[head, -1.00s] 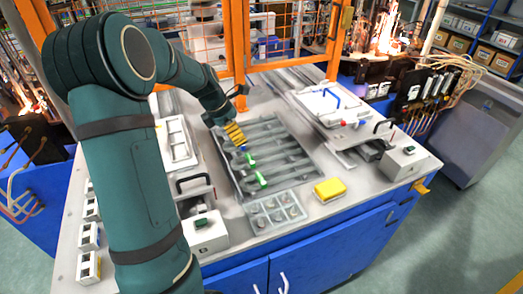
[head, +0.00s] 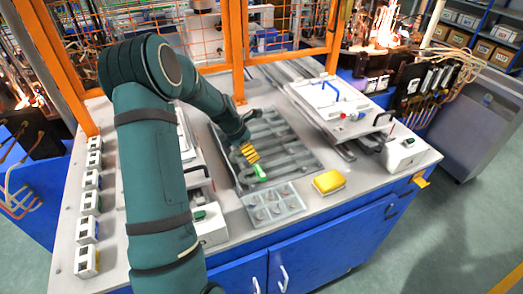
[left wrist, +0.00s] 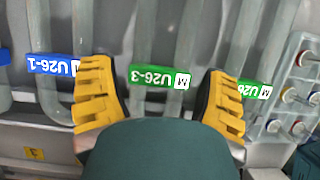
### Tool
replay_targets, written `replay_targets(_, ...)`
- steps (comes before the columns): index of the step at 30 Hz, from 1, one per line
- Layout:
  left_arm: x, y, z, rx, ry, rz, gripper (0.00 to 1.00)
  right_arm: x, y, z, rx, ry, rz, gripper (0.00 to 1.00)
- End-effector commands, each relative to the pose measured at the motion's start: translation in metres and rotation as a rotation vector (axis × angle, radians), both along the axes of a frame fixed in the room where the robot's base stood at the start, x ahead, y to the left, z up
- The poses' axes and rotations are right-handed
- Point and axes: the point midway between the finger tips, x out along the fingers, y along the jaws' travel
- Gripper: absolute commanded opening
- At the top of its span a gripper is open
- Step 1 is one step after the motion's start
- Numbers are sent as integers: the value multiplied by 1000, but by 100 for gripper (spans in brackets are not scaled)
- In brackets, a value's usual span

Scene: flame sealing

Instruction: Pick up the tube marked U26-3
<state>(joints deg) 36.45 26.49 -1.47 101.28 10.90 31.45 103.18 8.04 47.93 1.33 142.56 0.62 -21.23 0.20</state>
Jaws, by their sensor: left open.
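The tube marked U26-3 is a clear glass tube with a green label (left wrist: 152,77). In the left wrist view it lies in the tray between my two yellow fingers. My left gripper (left wrist: 160,95) is open, with one finger on each side of the tube and no contact to be seen. In the head view the left gripper (head: 250,153) is low over the grey tube tray (head: 307,165) and seems to hide this label. A blue-labelled tube, U26-1 (left wrist: 50,66), lies to the left. Another green label (left wrist: 258,89) at right is partly hidden by a finger.
A small compartment tray (head: 287,211) with coloured caps stands beside the tube tray at the front. A yellow sponge (head: 328,182) lies to its right. A white panel device (head: 330,100) stands at the back right.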

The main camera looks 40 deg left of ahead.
Motion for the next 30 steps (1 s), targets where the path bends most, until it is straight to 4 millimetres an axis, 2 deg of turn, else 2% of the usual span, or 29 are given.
replay_targets(3,3,-1,-8,1,0,0,76,0,0,-1,0,0,0,47)
replay_targets(10,3,-2,-8,0,-1,0,76,0,0,0,0,0,0,47)
replay_targets(11,3,-2,-8,0,-1,0,69,0,0,0,0,0,0,47)
replay_targets(12,3,-2,-8,0,-1,0,55,0,0,-1,0,0,0,47)
replay_targets(15,3,-2,-8,0,-1,0,25,0,0,0,0,0,0,47)
replay_targets(25,4,-2,-4,2,-2,0,25,0,0,0,0,0,0,47)
replay_targets(30,4,-2,21,3,-5,-1,25,0,0,3,0,0,0,47)
